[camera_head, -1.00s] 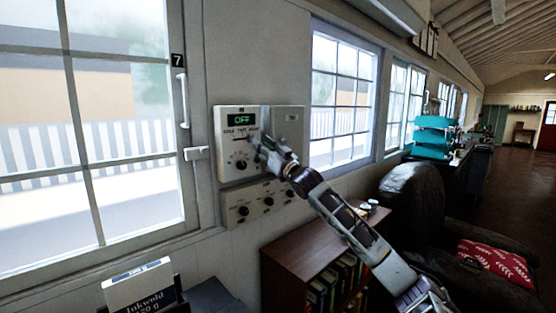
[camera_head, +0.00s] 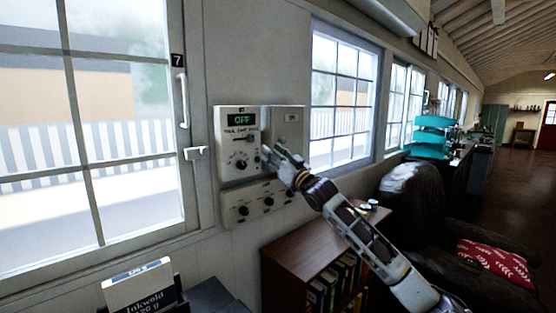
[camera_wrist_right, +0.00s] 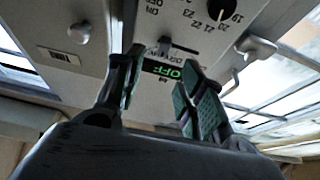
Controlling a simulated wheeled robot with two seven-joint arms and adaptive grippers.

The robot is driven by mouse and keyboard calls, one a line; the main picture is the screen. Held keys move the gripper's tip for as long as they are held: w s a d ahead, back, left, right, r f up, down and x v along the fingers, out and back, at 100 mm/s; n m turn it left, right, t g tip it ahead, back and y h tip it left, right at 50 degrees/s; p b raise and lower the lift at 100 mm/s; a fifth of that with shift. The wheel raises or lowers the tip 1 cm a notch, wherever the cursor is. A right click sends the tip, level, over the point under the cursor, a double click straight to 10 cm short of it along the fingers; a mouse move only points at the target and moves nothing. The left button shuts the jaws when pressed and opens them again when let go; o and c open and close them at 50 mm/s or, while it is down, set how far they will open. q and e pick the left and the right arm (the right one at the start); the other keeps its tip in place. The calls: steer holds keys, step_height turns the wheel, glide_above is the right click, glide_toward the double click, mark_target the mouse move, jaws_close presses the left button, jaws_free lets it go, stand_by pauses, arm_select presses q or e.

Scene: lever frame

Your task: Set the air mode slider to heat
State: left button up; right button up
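The white control panel (camera_head: 227,168) hangs on the wall right of the near window, its green display (camera_head: 240,120) reading OFF. Below the display is a row of small labels, too blurred to read surely, and the slider (camera_wrist_right: 165,44), a small dark tab in a short slot. The slider seems to sit toward the slot's right end in the head view. My right gripper (camera_wrist_right: 160,62) is open and empty in front of the panel; its fingers stand apart, with the display (camera_wrist_right: 168,72) showing between them. In the head view the right gripper (camera_head: 266,153) is beside the panel's right edge. My left gripper is out of view.
A round dial (camera_head: 241,165) is low on the panel; a lower box with several knobs (camera_head: 243,210) is beneath. A window handle (camera_head: 196,153) juts out at left. A bookcase (camera_head: 310,250) stands below.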

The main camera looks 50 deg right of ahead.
steer(key=shift+v, duration=1.35)
